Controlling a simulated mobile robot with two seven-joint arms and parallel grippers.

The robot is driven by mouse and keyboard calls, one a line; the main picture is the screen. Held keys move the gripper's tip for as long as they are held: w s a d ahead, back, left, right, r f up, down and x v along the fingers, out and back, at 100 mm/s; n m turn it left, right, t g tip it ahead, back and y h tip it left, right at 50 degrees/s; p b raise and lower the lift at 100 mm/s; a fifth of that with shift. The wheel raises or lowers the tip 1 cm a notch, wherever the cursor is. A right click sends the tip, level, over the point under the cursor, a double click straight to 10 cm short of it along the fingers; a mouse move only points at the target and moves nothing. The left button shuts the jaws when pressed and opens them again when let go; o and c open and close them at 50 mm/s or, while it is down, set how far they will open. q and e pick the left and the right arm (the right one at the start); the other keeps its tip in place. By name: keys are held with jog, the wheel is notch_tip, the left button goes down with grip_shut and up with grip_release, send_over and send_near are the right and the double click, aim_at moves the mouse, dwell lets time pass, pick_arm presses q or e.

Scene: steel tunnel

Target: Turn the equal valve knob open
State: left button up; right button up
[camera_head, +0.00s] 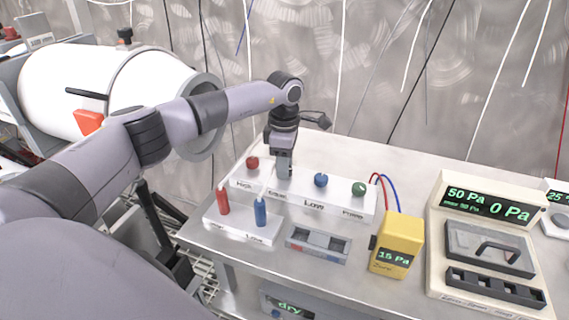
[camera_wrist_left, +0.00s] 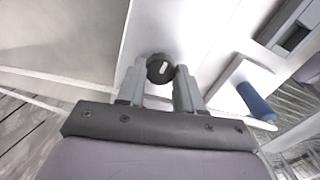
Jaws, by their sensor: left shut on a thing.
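The white valve panel (camera_head: 300,196) on the table carries a red knob (camera_head: 252,163), a blue knob (camera_head: 321,180) and a green knob (camera_head: 358,188). My left gripper (camera_head: 284,174) points down at the panel between the red and blue knobs, over the "Equal" label, and hides the knob there. In the left wrist view, a black round equal valve knob (camera_wrist_left: 160,68) with a short white mark sits between the fingertips of my left gripper (camera_wrist_left: 160,76). The fingers are shut on it from both sides. My right gripper is not in view.
A red handle (camera_head: 222,201) and a blue handle (camera_head: 260,211) stand upright on a smaller panel in front. A yellow gauge (camera_head: 397,245), a grey tray (camera_head: 319,244) and a pressure display unit (camera_head: 490,208) lie to the right. A large white cylinder (camera_head: 75,80) is behind my left arm.

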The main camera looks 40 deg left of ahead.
pick_arm(q)
jog(key=o, duration=1)
jog(key=shift+o, duration=0.2)
jog(key=shift+r, duration=3.65)
